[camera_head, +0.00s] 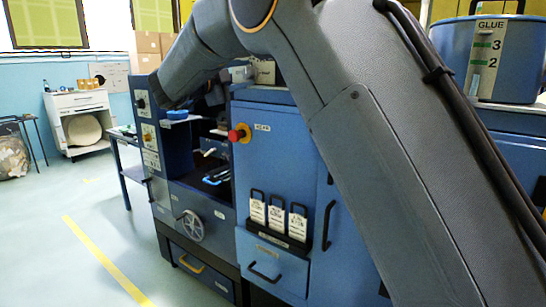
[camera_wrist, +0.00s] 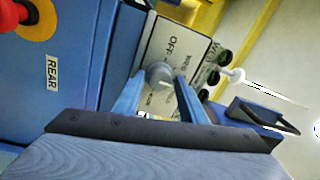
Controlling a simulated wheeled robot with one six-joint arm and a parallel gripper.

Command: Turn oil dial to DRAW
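A round grey dial knob (camera_wrist: 160,72) sits on a white plate (camera_wrist: 165,42) in the wrist view. The plate reads OFF, with other lettering partly hidden and turned sideways. I cannot read the word DRAW or tell clearly where the knob points. My gripper (camera_wrist: 160,80) shows as two blue fingers, spread apart, with the tips on either side of the knob. Whether they touch it is unclear. In the head view my arm hides the fingers, and I cannot make out this dial there.
A red stop button (camera_head: 239,133) is on the blue machine front, beside the REAR label (camera_wrist: 52,72). Dark round knobs (camera_wrist: 224,56) are near the plate. A handwheel (camera_head: 189,226) and black-handled tags (camera_head: 277,219) are lower down. Open floor (camera_head: 60,270) lies left.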

